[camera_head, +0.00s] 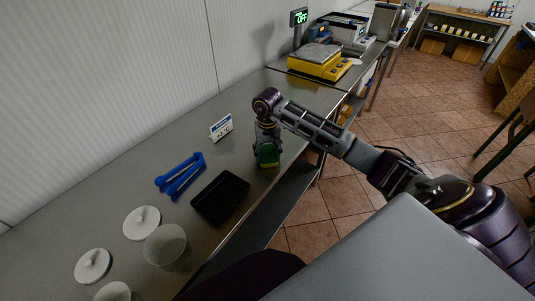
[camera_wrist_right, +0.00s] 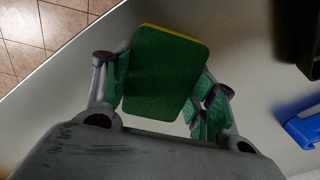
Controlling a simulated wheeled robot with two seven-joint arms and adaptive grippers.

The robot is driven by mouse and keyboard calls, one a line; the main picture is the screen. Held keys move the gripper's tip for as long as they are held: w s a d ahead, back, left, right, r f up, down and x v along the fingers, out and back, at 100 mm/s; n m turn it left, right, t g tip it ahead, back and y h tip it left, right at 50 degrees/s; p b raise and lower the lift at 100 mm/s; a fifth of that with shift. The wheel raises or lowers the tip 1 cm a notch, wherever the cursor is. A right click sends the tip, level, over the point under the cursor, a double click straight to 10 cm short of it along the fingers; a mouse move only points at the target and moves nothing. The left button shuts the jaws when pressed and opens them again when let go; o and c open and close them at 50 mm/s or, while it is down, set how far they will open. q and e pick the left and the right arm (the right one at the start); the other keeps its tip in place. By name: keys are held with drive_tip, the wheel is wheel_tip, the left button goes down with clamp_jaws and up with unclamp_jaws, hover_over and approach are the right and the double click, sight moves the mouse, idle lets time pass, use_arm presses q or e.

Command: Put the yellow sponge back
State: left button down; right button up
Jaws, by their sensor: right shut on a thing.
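The sponge shows mostly its green side in the right wrist view (camera_wrist_right: 160,75), with a thin yellow edge along the top. My right gripper (camera_head: 267,155) is shut on the sponge (camera_head: 269,156), with a green-padded finger on each side of it in the wrist view. In the head view the gripper points down over the steel counter (camera_head: 165,152), to the right of the black tray (camera_head: 220,197). I cannot tell whether the sponge touches the counter. My left gripper is not in view.
Blue tongs (camera_head: 181,175), a small sign (camera_head: 221,127), white lids (camera_head: 141,223) and a translucent tub (camera_head: 165,246) stand on the counter to the left. A yellow scale (camera_head: 319,64) stands farther back. The counter's front edge is close to the gripper's right.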

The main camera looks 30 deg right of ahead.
sight(268, 153)
drive_tip(key=o, duration=0.8)
drive_tip(key=shift+o, duration=0.9)
drive_tip(key=shift+r, duration=0.65)
wheel_tip(268, 153, up, 5)
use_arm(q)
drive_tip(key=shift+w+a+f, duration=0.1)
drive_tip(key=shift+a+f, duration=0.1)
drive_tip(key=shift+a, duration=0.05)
use_arm(e)
drive_tip(key=shift+r, duration=2.95)
